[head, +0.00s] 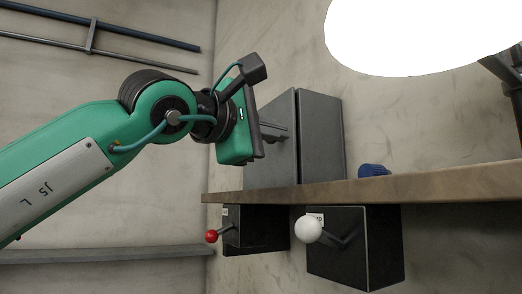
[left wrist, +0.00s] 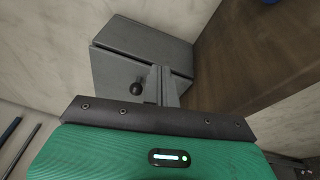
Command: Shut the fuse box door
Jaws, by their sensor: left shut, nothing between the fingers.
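The grey fuse box (head: 322,140) stands on a wooden shelf (head: 420,186). Its door (head: 268,160) is the flat grey panel on the box's left side. In the left wrist view the door (left wrist: 112,78) carries a dark round knob (left wrist: 136,88), and a thin dark seam runs between door and box body (left wrist: 150,42). I cannot tell how far the door stands ajar. My left gripper (head: 284,132) is shut and empty, its fingertips in front of the door; in the wrist view the fingers (left wrist: 163,82) are beside the knob. Contact is unclear. My right gripper is not in view.
A blue roll (head: 373,170) lies on the shelf right of the box. Under the shelf are dark boxes with a red-knobbed lever (head: 211,236) and a white-knobbed lever (head: 308,229). Pipes (head: 110,32) run along the left wall. A bright white lamp (head: 420,35) hangs above.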

